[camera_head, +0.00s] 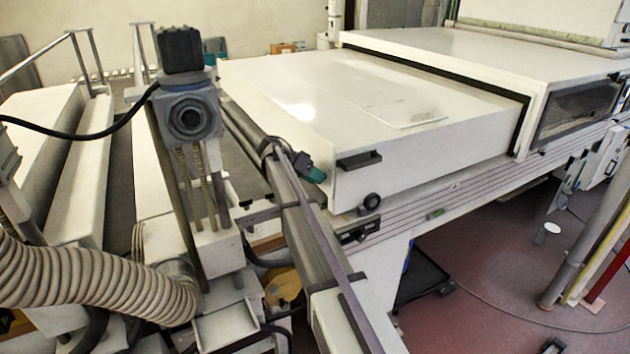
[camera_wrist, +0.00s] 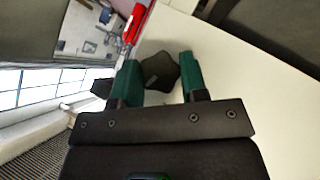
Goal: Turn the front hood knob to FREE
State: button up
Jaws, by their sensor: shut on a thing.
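In the wrist view, a dark, star-shaped knob (camera_wrist: 160,71) sits against a white surface. The two green fingers of my gripper (camera_wrist: 162,77) stand on either side of it and are shut on it. In the head view, a green tip that looks like my gripper (camera_head: 316,175) is at the left front corner of the white hood (camera_head: 290,105); the gripped knob cannot be made out there. No FREE marking is readable, so I cannot tell the knob's setting.
A black handle (camera_head: 360,160) and a round black fitting (camera_head: 371,201) are on the hood's near side. A red part (camera_wrist: 133,24) is close to the left finger in the wrist view. A ribbed hose (camera_head: 90,285) lies at lower left.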

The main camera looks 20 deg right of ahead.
jog(key=shift+f+n+g+b, duration=0.15)
jog(key=shift+n+g+b, duration=0.5)
jog(key=shift+g, duration=0.25)
jog(key=o, duration=0.9)
jog(key=shift+w, duration=0.1)
jog(key=shift+o, duration=0.2)
